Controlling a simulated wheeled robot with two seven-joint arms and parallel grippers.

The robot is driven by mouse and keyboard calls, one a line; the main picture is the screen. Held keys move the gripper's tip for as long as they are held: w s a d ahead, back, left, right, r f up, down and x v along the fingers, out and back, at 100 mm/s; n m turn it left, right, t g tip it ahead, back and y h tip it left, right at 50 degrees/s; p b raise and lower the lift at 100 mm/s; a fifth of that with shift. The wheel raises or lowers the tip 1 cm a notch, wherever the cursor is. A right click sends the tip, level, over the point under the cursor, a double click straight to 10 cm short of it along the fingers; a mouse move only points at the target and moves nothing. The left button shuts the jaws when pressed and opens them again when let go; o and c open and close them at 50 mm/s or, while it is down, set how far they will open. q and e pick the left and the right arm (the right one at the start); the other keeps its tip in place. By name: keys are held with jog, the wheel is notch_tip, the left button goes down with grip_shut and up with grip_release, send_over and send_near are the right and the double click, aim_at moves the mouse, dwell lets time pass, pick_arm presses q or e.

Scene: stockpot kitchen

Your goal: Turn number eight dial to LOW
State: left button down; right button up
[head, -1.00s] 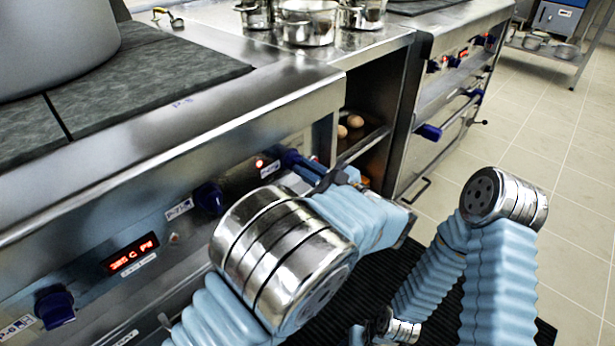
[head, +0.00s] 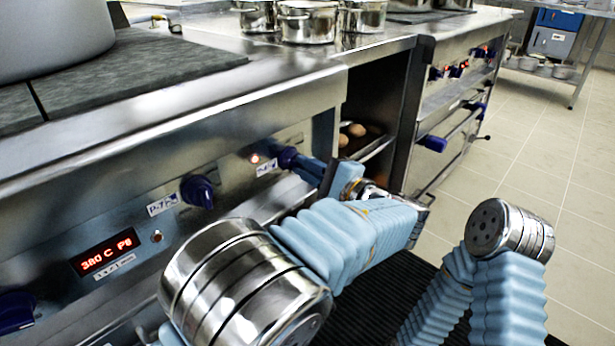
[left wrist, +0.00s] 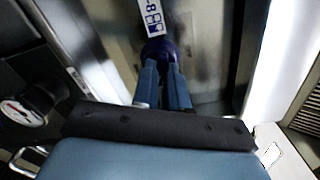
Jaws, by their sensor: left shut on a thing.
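The number eight dial is a dark blue knob (head: 286,157) on the steel stove front, beside a small red light. Its label (head: 267,167) is small in the head view. In the left wrist view the dial (left wrist: 158,47) sits at top centre, under a white label with an 8 (left wrist: 153,18). My left gripper (head: 299,163) reaches it from the right. Its two blue fingers (left wrist: 163,72) are shut on the knob and hide part of it. The dial's exact setting cannot be read. My right gripper is out of view; only parts of my right arm show.
A P-7 dial (head: 197,191) is to the left, near a red display (head: 105,252). Another blue knob (head: 15,312) is at lower left. An open shelf with eggs (head: 356,130) lies behind my left wrist. Pots (head: 307,22) stand on top.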

pick_arm(q)
jog(key=shift+d+f+n, duration=0.15)
jog(key=shift+n, duration=0.25)
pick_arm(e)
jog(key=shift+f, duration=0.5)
pick_arm(q)
jog(key=c, duration=1.2)
grip_release()
jog(key=shift+o, duration=0.2)
